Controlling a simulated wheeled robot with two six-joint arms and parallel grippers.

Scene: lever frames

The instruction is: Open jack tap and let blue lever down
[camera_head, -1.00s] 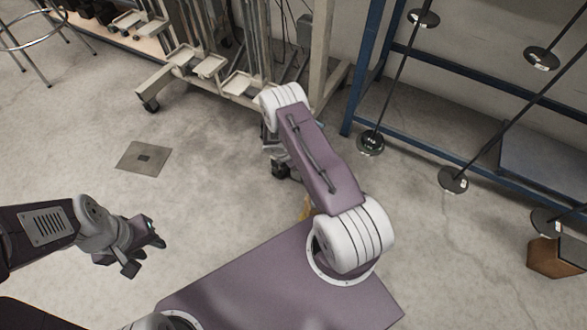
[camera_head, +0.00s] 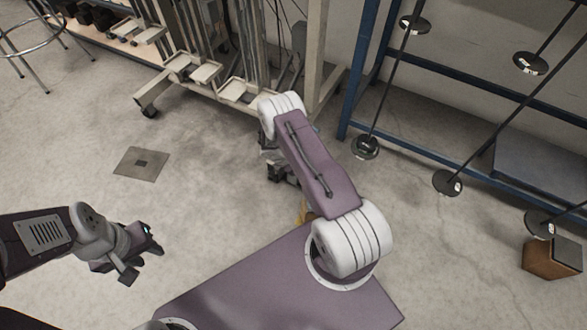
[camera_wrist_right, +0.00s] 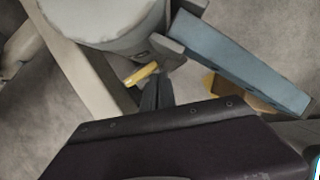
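In the right wrist view a flat blue-grey bar (camera_wrist_right: 240,65), which looks like the blue lever, runs diagonally at the upper right. A small yellow piece (camera_wrist_right: 141,74), possibly the tap, sticks out below a large grey cylinder (camera_wrist_right: 100,18). A dark finger-like part (camera_wrist_right: 155,92) points up close beside the yellow piece; I cannot tell whether they touch. In the head view my right gripper (camera_head: 283,174) is low behind my right forearm, mostly hidden. My left gripper (camera_head: 145,262) hangs over bare floor at the left, fingers apart and empty.
An orange-yellow part (camera_wrist_right: 235,94) lies under the blue-grey bar. In the head view a wheeled cream frame (camera_head: 240,92) stands behind my right arm. A blue rack (camera_head: 358,75) with disc-ended rods (camera_head: 365,147) is right. A brown box (camera_head: 552,258) sits far right.

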